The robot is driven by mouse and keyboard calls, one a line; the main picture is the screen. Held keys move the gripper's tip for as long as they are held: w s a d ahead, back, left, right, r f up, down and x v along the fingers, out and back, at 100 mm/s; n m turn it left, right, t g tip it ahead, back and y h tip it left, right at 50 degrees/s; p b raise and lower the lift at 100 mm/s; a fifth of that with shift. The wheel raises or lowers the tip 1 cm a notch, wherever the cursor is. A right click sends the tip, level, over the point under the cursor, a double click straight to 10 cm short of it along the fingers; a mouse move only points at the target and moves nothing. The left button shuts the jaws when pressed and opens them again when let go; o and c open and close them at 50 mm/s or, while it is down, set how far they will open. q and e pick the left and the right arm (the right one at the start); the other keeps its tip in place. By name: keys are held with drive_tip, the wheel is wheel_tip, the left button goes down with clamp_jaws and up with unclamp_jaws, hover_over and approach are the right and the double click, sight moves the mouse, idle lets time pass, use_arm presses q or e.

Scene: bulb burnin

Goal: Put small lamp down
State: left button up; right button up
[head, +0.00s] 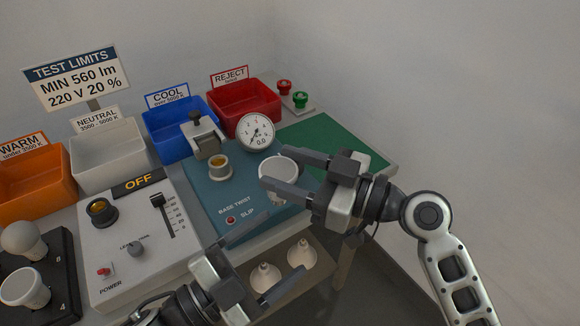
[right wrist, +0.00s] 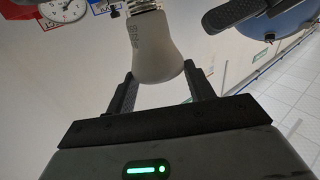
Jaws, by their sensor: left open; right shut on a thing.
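A small white lamp (head: 280,176) is held in my right gripper (head: 272,168), which is shut on it above the blue base-twist panel (head: 222,188). In the right wrist view the lamp (right wrist: 154,48) sits between the fingers, with its metal screw base away from the palm. My left gripper (head: 274,246) is open and empty, lower in the head view, near the front edge of the bench.
Two white lamps (head: 265,278) (head: 301,254) lie in a tray below the bench front. A dark rack (head: 62,270) with two lamps stands at left. Orange, white, blue and red bins (head: 243,106) line the back. A green mat (head: 335,140) at right is largely clear.

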use_arm(q)
drive_tip(key=s+a+f+n+g+y, duration=0.1)
drive_tip(key=a+f+n+y, duration=0.4)
drive_tip(key=f+n+y, duration=0.1)
drive_tip(key=s+a+f+n+y, duration=0.1)
drive_tip(key=a+f+n+y, duration=0.5)
drive_tip(key=f+n, duration=0.3)
drive_tip(key=shift+s+a+f+g, duration=0.2)
drive_tip(key=shift+f+g, duration=0.2)
drive_tip(key=shift+f, duration=0.8)
